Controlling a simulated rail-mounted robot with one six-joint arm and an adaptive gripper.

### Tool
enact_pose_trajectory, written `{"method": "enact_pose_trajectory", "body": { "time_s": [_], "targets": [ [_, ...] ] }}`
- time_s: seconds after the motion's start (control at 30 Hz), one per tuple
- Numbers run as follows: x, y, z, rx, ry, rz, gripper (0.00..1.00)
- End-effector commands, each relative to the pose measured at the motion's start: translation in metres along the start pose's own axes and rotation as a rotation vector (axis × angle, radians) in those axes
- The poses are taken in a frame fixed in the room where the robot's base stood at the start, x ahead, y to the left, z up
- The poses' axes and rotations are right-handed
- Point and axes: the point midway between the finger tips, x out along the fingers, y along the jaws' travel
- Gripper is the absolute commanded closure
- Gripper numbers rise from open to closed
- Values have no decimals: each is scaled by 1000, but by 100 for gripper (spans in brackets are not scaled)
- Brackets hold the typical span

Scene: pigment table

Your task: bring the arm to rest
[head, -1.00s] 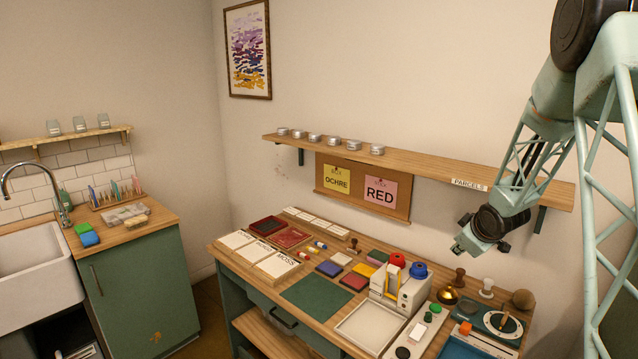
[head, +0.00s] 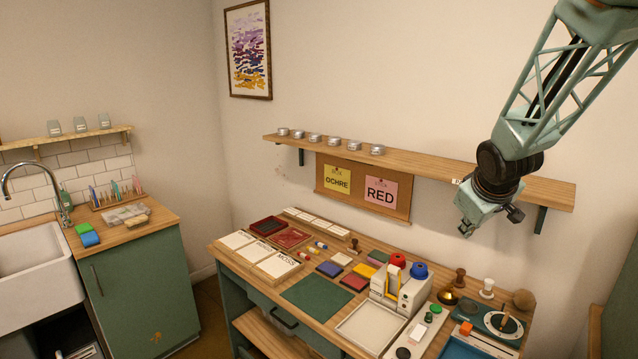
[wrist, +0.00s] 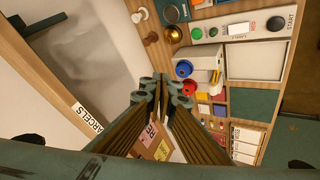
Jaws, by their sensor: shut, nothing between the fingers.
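My gripper (head: 466,230) hangs in the air in front of the wall shelf, above the right part of the pigment table, with the arm coming down from the upper right. It holds nothing. In the wrist view its fingers (wrist: 160,88) are together, with nothing visible between them. The pigment table (head: 372,249) lies below, apart from the gripper.
The wall shelf (head: 415,170) with several tins is close behind the gripper; its parcels label is partly hidden. A white dispenser (head: 412,297) with red and blue tops, stamps, and a brass bell (head: 447,295) stand below. The air left of the gripper is clear.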

Motion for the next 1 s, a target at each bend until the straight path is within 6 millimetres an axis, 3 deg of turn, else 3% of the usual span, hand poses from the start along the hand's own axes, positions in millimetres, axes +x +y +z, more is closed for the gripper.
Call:
{"method": "enact_pose_trajectory", "body": {
  "time_s": [0.53, 1.0],
  "targets": [
    [-111, -38, 26, 114, -59, -13, 100],
    [-198, -82, 62, 209, -108, -44, 100]
  ]
}}
